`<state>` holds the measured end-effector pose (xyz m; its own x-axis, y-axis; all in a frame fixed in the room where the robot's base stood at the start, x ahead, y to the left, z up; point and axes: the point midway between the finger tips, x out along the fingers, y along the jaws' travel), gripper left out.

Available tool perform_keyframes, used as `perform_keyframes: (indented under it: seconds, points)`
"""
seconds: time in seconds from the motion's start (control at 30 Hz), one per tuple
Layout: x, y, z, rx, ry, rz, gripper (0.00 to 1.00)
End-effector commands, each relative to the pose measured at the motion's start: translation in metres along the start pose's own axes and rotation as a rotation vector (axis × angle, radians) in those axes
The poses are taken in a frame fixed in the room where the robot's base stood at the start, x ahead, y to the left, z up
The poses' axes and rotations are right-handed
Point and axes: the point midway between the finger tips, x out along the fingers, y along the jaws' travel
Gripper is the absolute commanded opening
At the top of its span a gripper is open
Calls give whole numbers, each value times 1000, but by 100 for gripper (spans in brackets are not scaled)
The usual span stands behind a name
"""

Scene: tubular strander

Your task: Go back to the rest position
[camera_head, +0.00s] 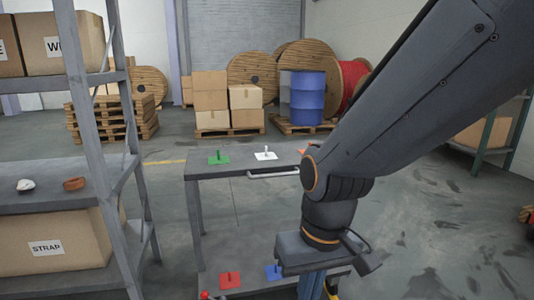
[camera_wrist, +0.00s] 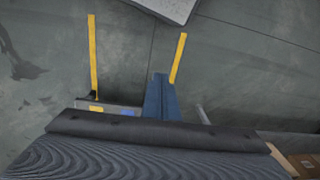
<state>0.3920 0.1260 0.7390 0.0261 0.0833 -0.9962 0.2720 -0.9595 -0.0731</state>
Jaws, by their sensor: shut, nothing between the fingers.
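My arm reaches down from the upper right in the head view. My gripper (camera_head: 312,287) points down in front of the grey cart (camera_head: 240,165), its lower end cut off by the picture's bottom edge. In the wrist view my gripper (camera_wrist: 159,97) shows as two blue-grey fingers pressed together, with nothing held between them. Floor lies beneath it in that view.
The cart's top carries a green plate (camera_head: 218,158), a white plate (camera_head: 265,154) and a partly hidden orange one. Its lower level carries a red plate (camera_head: 229,280) and a blue one (camera_head: 273,272). A shelf rack (camera_head: 105,150) stands left. Floor at right is mostly clear.

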Motion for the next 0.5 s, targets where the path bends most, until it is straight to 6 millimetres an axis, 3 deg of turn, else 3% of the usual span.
perform_keyframes:
  seconds: [0.03,0.5]
  points:
    - [-19,6,4,22,-3,6,0]
    - [-108,66,27,188,-22,53,0]
